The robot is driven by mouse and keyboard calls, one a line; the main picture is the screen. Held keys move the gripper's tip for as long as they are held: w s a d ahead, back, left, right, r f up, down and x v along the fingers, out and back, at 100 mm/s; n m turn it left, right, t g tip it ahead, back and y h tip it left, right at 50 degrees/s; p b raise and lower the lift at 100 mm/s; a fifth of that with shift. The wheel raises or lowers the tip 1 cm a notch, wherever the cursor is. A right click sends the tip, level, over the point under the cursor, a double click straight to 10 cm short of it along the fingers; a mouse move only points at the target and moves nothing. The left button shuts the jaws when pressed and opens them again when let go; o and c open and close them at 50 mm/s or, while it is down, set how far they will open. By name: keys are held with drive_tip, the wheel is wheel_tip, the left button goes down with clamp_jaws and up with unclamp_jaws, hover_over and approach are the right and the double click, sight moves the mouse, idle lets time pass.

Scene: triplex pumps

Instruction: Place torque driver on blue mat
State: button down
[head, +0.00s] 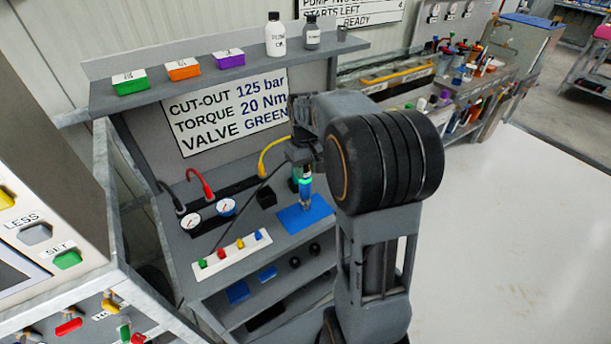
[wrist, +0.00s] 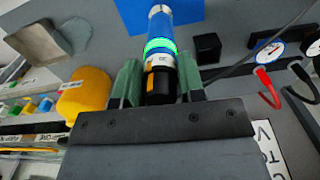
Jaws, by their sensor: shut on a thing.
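The torque driver (head: 306,192) is a blue tool with a glowing green ring and a black end with an orange mark. It hangs roughly upright from my gripper (head: 301,168), tip down, over the blue mat (head: 291,218) on the grey bench. In the wrist view my gripper (wrist: 160,72) has its green fingers on both sides of the driver's black part, shut on it. The driver (wrist: 159,38) points toward the blue mat (wrist: 129,14), which shows at the top edge. Whether the tip touches the mat I cannot tell.
A black block (head: 266,197) stands left of the mat. Two gauges (head: 226,207) with red and black hoses sit further left. A white strip with coloured knobs (head: 231,254) lies at the front. A shelf (head: 228,74) with boxes and bottles overhangs the bench's back.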

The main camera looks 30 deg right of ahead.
sight(306, 176)
drive_tip(key=shift+f, duration=1.55)
drive_tip(key=c, duration=0.7)
unclamp_jaws()
drive_tip(key=shift+d, duration=0.1)
drive_tip(key=shift+w, duration=0.1)
wheel_tip(306, 176, up, 11)
drive_tip(key=shift+w+r, duration=0.1)
drive_tip(key=shift+r, duration=0.05)
drive_tip(key=s+a+f+t, duration=0.1)
drive_tip(key=s+a, duration=0.2)
drive_tip(key=s, duration=0.2)
drive_tip(key=s+a+f+t, duration=0.1)
drive_tip(key=s+a+f, duration=0.1)
drive_tip(key=s, duration=0.3)
drive_tip(key=s+a+f+t, duration=0.2)
drive_tip(key=s+a, duration=0.2)
drive_tip(key=s, duration=0.2)
drive_tip(key=shift+a+f+m, duration=0.15)
drive_tip(key=shift+a+m, duration=0.25)
